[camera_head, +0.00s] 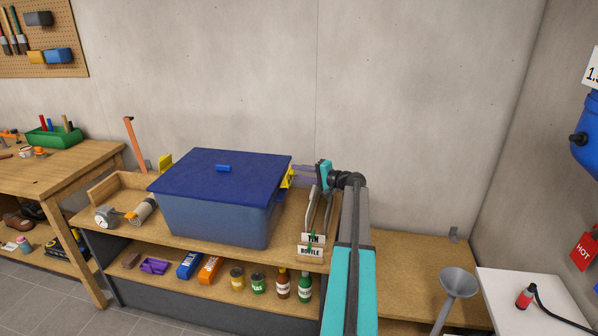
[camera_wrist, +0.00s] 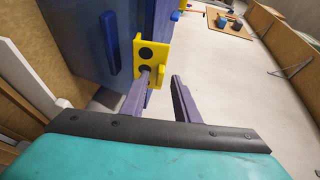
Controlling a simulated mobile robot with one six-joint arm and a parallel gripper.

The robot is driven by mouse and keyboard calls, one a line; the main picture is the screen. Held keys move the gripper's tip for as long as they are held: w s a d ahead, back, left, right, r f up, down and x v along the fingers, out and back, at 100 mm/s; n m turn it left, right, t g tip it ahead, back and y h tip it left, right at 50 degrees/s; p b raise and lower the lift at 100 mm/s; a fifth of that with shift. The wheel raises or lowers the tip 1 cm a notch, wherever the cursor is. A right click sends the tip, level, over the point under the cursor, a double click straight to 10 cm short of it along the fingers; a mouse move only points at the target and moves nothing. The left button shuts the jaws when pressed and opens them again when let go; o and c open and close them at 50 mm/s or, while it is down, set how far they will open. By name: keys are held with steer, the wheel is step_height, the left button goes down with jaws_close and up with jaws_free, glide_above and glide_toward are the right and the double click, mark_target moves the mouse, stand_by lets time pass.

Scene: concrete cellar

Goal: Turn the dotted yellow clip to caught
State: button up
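The dotted yellow clip (camera_wrist: 147,55) is a yellow plate with black dots in the wrist view, on the side of the blue box (camera_wrist: 165,20) by its lid. A yellow tab sticks out from it to the right. In the head view the clip (camera_head: 288,178) shows small at the box's right side, partly hidden. My gripper (camera_wrist: 163,79) is open, its two purple fingers apart and empty. The left finger overlaps the clip's lower part in the picture; I cannot tell if it touches. The head view shows my gripper (camera_head: 303,172) just right of the clip.
The box's dark blue lid (camera_head: 220,174) is on, with a second yellow clip (camera_head: 165,162) at left. Upright boards with TIN and BOTTLE labels (camera_head: 312,245) stand close right of the box. A wooden tray (camera_head: 115,189) is at left. The bench right of my arm is mostly clear.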

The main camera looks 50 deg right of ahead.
steer(key=shift+w, duration=0.25)
